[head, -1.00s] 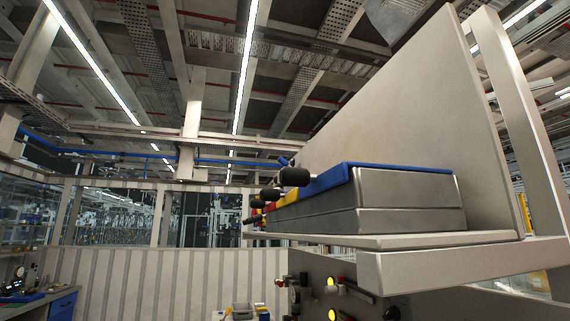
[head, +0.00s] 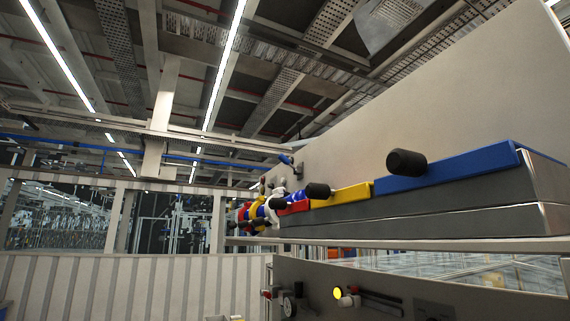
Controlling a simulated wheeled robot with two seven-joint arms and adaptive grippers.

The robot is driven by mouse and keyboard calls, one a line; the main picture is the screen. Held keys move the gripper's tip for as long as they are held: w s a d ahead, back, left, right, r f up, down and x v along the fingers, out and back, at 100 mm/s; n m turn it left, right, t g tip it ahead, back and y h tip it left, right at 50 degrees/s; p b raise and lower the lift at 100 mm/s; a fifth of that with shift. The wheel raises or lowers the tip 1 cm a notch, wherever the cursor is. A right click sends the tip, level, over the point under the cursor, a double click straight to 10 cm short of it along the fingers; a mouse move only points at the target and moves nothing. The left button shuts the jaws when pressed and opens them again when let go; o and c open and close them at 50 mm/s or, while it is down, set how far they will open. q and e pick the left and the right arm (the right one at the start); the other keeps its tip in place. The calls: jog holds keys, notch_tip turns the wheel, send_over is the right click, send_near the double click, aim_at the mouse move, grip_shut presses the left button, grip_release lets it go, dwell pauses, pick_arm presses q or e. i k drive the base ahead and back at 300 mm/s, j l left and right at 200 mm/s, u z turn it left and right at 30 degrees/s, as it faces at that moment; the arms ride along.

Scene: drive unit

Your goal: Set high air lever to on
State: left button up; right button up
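A row of lever units lies along a grey shelf at the right of the head view. The nearest unit has a blue top (head: 460,170) with a black-knobbed lever (head: 406,162). Beyond it come a yellow-topped unit (head: 343,196) and a red-topped unit (head: 294,207). A second black knob (head: 318,190) stands near the yellow and red units. Farther along, red, yellow, blue and white parts (head: 258,210) crowd together and are too small to separate. No readable label shows which lever is the high air one. Neither gripper is in view.
A tall beige plate (head: 450,100) rises behind the units. A ribbed wall (head: 130,285) stands at the left.

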aim_at(285, 159)
jog(key=i+j+z, duration=0.2)
jog(key=j+z, duration=0.25)
jog(key=j, duration=0.9)
jog(key=j+z, duration=0.4)
jog(key=j, duration=1)
